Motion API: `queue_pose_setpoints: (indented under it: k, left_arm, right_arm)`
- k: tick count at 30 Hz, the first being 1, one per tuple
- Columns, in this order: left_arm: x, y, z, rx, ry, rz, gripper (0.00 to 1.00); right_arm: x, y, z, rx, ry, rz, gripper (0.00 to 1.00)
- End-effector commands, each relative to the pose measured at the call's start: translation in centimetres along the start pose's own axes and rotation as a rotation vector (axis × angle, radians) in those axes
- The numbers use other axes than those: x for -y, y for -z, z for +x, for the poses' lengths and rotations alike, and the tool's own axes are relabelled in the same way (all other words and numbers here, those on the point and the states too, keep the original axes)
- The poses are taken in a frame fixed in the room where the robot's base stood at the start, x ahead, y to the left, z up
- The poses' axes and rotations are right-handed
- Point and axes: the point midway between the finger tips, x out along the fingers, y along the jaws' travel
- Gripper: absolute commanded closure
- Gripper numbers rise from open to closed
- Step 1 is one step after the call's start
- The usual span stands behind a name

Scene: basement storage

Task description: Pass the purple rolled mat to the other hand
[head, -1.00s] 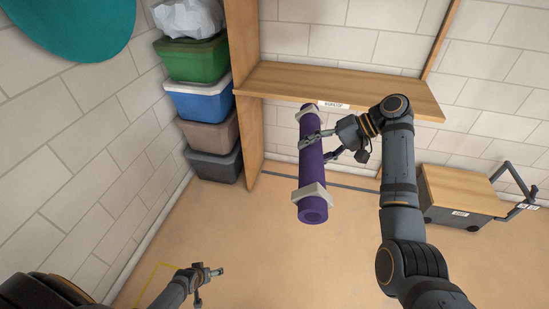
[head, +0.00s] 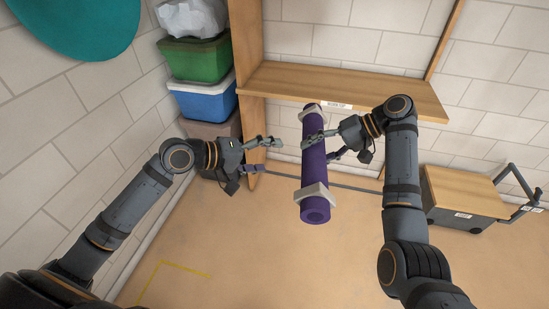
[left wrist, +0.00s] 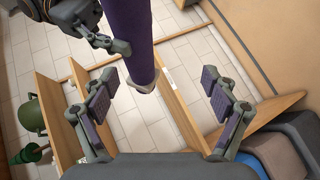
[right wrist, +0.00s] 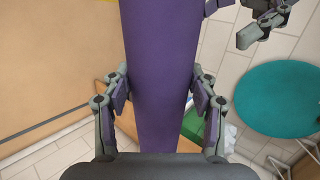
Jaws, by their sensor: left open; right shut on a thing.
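The purple rolled mat (head: 314,165) has pale bands near both ends and hangs in the air in front of the wooden worktop. My right gripper (head: 322,145) is shut on its middle; in the right wrist view the mat (right wrist: 160,60) runs between the two fingers (right wrist: 160,100). My left gripper (head: 273,155) is open and empty, just left of the mat, its fingers pointing at it without touching. In the left wrist view the mat (left wrist: 128,30) shows beyond the open fingers (left wrist: 165,95), at upper left of centre.
The wooden worktop (head: 350,88) stands behind the mat. Stacked bins, with a green one (head: 195,58) and a blue one (head: 203,100), stand at the left wall. A wood-topped cart (head: 462,190) is at the right. The floor below is clear.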

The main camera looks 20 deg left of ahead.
Motion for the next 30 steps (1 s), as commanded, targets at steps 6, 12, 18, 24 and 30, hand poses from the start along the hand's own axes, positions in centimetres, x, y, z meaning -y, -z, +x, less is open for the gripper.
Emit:
queue_pose_setpoints:
  k: [6,12,18,24,30]
  left_arm:
    - [-3.7,-3.7,-1.2,0.101,-0.031,0.008,0.14]
    - [-4.0,-4.1,-1.2,0.110,-0.034,0.007,0.14]
    - [-4.1,-4.1,-0.2,0.106,-0.043,0.006,0.14]
    - [-4.2,-4.3,1.9,0.107,-0.042,0.003,0.14]
    - [-4.3,-4.6,4.5,0.108,-0.042,0.001,0.14]
  right_arm:
    - [0.1,0.0,0.0,-0.001,0.001,-0.002,0.88]
    - [0.1,0.0,0.0,-0.001,0.001,-0.001,0.88]
    - [0.1,0.0,0.0,-0.001,0.001,-0.002,0.88]
    - [0.1,0.0,0.0,-0.001,0.001,-0.001,0.88]
    - [0.1,0.0,0.0,-0.001,0.001,-0.001,0.88]
